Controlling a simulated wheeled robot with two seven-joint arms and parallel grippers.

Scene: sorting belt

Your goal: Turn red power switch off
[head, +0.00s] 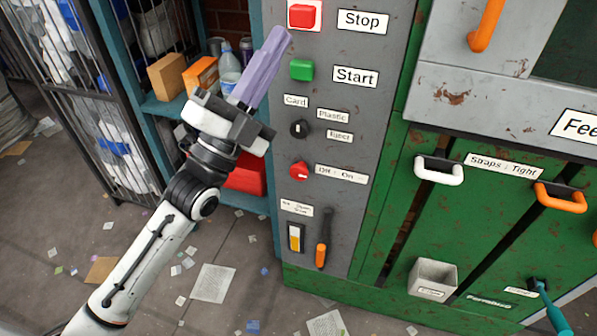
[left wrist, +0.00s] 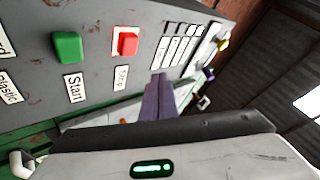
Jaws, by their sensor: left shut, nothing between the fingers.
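The red power switch (head: 299,170) is a round red knob beside an "Off / On" label, low on the grey control panel (head: 345,100). Its exact setting is too small to read. My left gripper (head: 278,38) is shut and empty, with its purple fingers pressed together. The fingers point up, in front of the panel's left edge, well above the red knob and just left of the red Stop button (head: 302,15). In the left wrist view the shut fingers (left wrist: 158,82) point toward the panel below the Stop button (left wrist: 126,42); the knob is not visible there. My right gripper is not in view.
The green Start button (head: 301,69), black Card/Plastic selector (head: 299,128) and an orange-handled lever (head: 321,250) share the panel. A blue shelf (head: 165,108) with boxes stands to the left. Green machinery with handles (head: 440,170) is on the right. Paper litters the floor.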

